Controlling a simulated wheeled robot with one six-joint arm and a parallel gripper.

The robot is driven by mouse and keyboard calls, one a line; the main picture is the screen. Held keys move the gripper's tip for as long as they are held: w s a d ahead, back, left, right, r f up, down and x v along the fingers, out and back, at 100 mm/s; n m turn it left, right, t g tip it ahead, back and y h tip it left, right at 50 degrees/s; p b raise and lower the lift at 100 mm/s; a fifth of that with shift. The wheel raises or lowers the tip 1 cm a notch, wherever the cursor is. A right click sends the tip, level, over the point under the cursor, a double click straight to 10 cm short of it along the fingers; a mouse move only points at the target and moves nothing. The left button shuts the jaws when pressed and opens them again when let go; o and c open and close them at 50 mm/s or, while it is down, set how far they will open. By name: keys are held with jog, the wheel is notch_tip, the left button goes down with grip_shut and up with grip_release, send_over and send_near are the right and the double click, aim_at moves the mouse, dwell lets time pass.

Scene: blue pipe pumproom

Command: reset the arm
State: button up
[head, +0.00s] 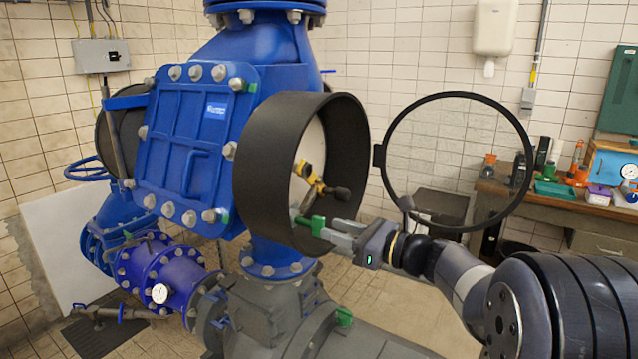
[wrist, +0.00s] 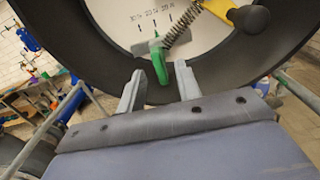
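My gripper (head: 325,230) reaches in from the right to the front opening of a large black round housing (head: 255,165). In the wrist view its two grey fingers (wrist: 158,88) stand apart. A green lever tip (wrist: 160,94) shows between them, with a gap visible beside it; I cannot tell if either finger touches it. The green part also shows at the fingertips in the head view (head: 312,226). Inside the housing are a white dial face (wrist: 150,22) with printed marks, a coil spring (wrist: 180,25) and a yellow handle with a dark knob (head: 310,177).
A round black-rimmed glass cover (head: 455,98) stands swung open right of the housing, above my arm. Blue valve bodies and pipes (head: 190,130) fill the left, with grey pipework (head: 270,310) below. A cluttered workbench (head: 570,205) stands at the right back. Tiled floor shows between.

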aim_at(314, 222)
jog(key=p+x, duration=0.1)
jog(key=x, duration=0.5)
jog(key=shift+w+a, duration=0.15)
jog(key=shift+a, duration=0.1)
jog(key=shift+w, duration=0.15)
jog(key=shift+w+d, duration=0.1)
jog(key=shift+d, duration=0.05)
